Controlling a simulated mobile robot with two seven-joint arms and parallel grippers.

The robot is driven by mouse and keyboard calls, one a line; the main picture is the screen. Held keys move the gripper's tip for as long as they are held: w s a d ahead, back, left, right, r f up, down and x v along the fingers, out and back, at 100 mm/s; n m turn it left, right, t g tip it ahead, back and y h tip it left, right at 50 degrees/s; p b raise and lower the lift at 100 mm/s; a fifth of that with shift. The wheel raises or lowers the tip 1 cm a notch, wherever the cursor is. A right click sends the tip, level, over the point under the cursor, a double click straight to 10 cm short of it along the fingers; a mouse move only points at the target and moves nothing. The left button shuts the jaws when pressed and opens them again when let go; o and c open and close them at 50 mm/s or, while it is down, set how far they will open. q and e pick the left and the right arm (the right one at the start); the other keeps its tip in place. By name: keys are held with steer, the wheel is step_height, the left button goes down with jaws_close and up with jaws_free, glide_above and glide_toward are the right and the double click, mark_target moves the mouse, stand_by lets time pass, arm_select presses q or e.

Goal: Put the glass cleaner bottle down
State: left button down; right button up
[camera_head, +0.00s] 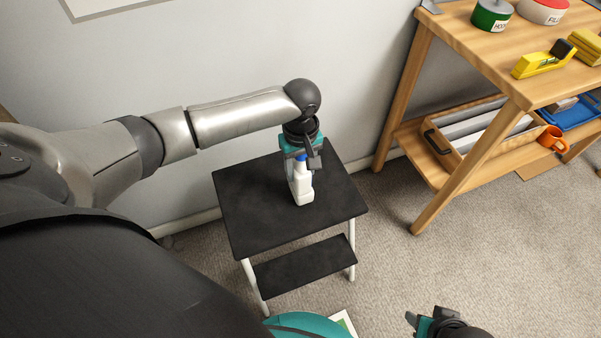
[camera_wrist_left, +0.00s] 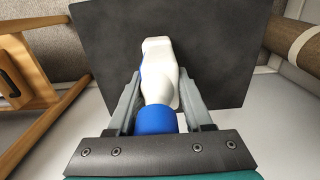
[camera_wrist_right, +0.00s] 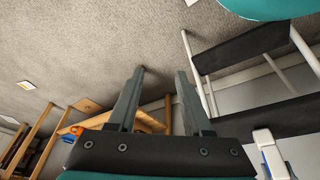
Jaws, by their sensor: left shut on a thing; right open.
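The glass cleaner bottle (camera_head: 302,190) is white with a blue cap and stands about upright at the top of a black step stool (camera_head: 250,205). My left gripper (camera_head: 304,160) comes from above and is shut on the bottle near its cap. In the left wrist view the bottle (camera_wrist_left: 160,72) lies between the two fingers, with the black stool top (camera_wrist_left: 215,50) behind it. I cannot tell whether its base touches the top. My right gripper (camera_head: 413,320) is open and empty at the bottom of the head view; its fingers (camera_wrist_right: 158,95) show apart in the right wrist view.
A wooden workbench (camera_head: 465,35) stands at the right, with a yellow tool (camera_head: 543,62) and tins on top. An orange mug (camera_head: 551,139) and a blue tray (camera_head: 575,112) are on its lower shelf. The stool top around the bottle is clear. A wall is behind.

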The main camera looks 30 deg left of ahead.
arm_select(q)
steer(key=shift+f, duration=0.35)
arm_select(e)
steer(key=shift+w+r, duration=0.1)
steer(key=shift+r, duration=0.4)
arm_select(q)
steer(key=shift+c, duration=1.5)
jaws_free()
steer(key=shift+f, duration=0.15)
arm_select(e)
steer(key=shift+f, duration=0.15)
arm_select(q)
steer(key=shift+r, duration=0.4)
step_height(320, 180, up, 10)
steer(key=p, duration=0.5)
steer(key=shift+r+p, duration=0.55)
steer(key=shift+r, duration=0.2)
arm_select(e)
steer(key=s+d+f, duration=0.1)
steer(key=s+f, duration=0.1)
steer(key=f, duration=0.3)
steer(key=s+d+f+g, duration=0.1)
steer(key=s+f, duration=0.2)
steer(key=f, duration=0.3)
steer(key=shift+s+d+f, duration=0.25)
steer(key=shift+s+d, duration=0.05)
steer(key=shift+s, duration=0.05)
